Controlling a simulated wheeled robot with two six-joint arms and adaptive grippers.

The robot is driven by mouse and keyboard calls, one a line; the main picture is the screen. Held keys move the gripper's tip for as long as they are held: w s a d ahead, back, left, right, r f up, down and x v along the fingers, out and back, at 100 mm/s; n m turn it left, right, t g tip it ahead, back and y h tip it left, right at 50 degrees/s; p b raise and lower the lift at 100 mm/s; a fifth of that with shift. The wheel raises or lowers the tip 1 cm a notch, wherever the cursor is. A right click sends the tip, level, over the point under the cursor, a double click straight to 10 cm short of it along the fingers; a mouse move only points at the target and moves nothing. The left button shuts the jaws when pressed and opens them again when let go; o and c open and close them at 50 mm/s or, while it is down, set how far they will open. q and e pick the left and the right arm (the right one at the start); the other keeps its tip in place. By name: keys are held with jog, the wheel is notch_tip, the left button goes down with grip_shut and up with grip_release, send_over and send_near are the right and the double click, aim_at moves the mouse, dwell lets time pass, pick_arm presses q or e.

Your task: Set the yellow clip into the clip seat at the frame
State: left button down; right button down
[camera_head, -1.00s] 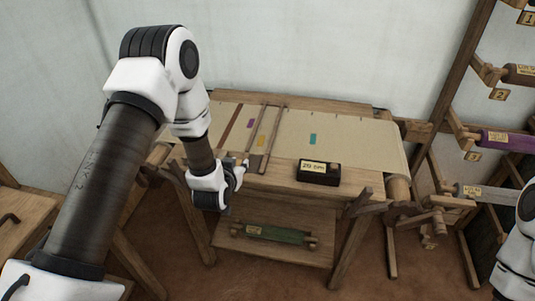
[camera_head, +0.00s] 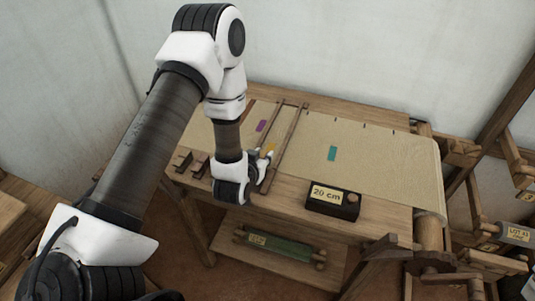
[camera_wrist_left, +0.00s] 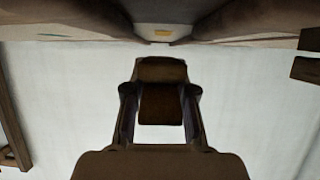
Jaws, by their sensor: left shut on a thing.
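My left gripper (camera_head: 266,157) is at the front edge of the loom, near two thin wooden bars across the cloth. In the left wrist view its fingers (camera_wrist_left: 160,105) are shut on a brown block (camera_wrist_left: 160,71). I cannot tell from its colour whether this is the yellow clip. A yellow patch (camera_head: 270,147) shows just beyond the fingertips in the head view. In the left wrist view a small yellow patch (camera_wrist_left: 163,33) shows on a pale piece at the frame, apart from the held block. I cannot make out the clip seat for certain. My right gripper is out of view.
The loom's cloth (camera_head: 385,160) carries a purple patch (camera_head: 262,126) and a teal patch (camera_head: 332,153). A black box marked 20 cm (camera_head: 332,202) stands on the front board. Two small brown blocks (camera_head: 191,163) are left of my gripper. A green roll (camera_head: 278,247) lies on the shelf below.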

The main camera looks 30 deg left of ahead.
pick_arm(q)
jog(key=shift+w+a+f, duration=0.1)
jog(key=shift+w, duration=0.2)
jog(key=shift+s, duration=0.35)
jog(key=shift+f+b, duration=0.3)
jog(key=shift+f, duration=0.05)
jog(key=shift+s, duration=0.1)
